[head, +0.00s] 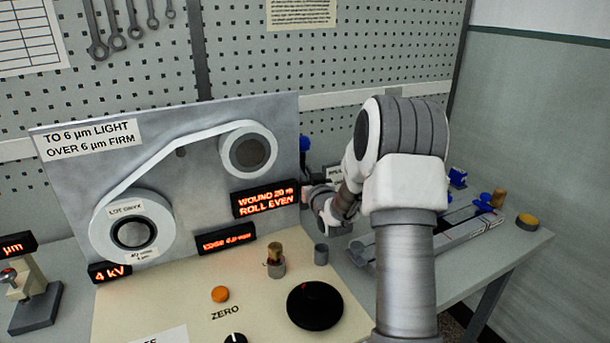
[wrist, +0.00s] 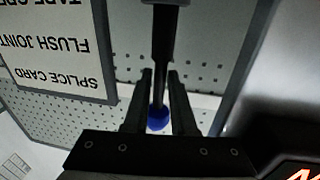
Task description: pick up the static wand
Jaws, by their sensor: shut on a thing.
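In the wrist view the static wand (wrist: 163,35) is a dark rod, thick at the top of the picture and thinner below, with a blue ball at its lower end. My gripper (wrist: 160,76) is shut on its thin part, one finger on each side. The blue ball lies between the fingers, near the palm. In the head view my gripper (head: 308,192) is beside the right edge of the grey winder panel. A small blue and dark piece shows just above it; I cannot tell whether it is the wand. My arm hides part of the bench behind.
The winder panel (head: 190,110) carries two spindles with film between them. A lit sign (head: 265,200) is close to my gripper. A black knob (head: 315,305) and brass piece (head: 275,262) are on the console. A splice card (wrist: 60,50) shows in the wrist view.

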